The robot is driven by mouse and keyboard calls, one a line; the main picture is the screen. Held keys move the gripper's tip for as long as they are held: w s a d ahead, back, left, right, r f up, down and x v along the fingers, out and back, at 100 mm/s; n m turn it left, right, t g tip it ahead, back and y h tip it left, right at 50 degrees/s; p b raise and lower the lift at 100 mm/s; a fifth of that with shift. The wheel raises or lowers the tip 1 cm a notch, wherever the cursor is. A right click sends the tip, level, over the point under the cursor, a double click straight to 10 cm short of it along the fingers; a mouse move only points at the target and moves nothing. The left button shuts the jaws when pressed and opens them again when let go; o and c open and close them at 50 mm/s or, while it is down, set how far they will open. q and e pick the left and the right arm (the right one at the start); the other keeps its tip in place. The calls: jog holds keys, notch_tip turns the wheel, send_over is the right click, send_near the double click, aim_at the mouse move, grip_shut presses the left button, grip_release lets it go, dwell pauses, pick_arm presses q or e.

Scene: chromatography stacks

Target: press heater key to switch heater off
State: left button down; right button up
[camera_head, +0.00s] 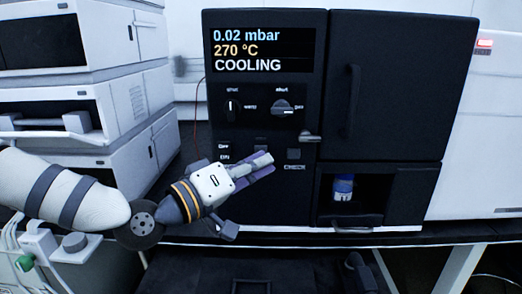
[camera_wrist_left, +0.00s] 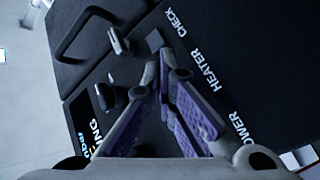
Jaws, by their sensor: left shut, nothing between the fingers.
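The black instrument (camera_head: 390,90) has a display (camera_head: 262,50) reading 0.02 mbar, 270 °C and COOLING. The heater key (camera_head: 261,145) is a small dark key in the row below the knobs, between the power switch (camera_head: 223,150) and the check key (camera_head: 293,154). My left gripper (camera_head: 266,165) is shut and empty, with its purple-padded fingers just below the heater key in the head view. In the left wrist view the HEATER label (camera_wrist_left: 208,70) shows beside the fingers, and the heater key seems hidden behind them. Contact cannot be told. My right gripper is not in view.
Two knobs (camera_head: 232,109) (camera_head: 281,107) and a lever (camera_head: 310,137) stick out above the keys. A blue-capped bottle (camera_head: 343,188) stands in an open bay at right. White stacked modules (camera_head: 115,40) stand at left.

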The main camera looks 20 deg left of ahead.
pick_arm(q)
jog(key=s+d+p, duration=0.1)
jog(key=s+p, duration=0.1)
jog(key=s, duration=0.3)
jog(key=shift+s+d, duration=0.35)
jog(key=shift+s, duration=0.05)
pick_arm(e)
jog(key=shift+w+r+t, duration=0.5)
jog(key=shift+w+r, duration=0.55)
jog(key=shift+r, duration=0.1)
pick_arm(q)
jog(key=shift+f, duration=0.1)
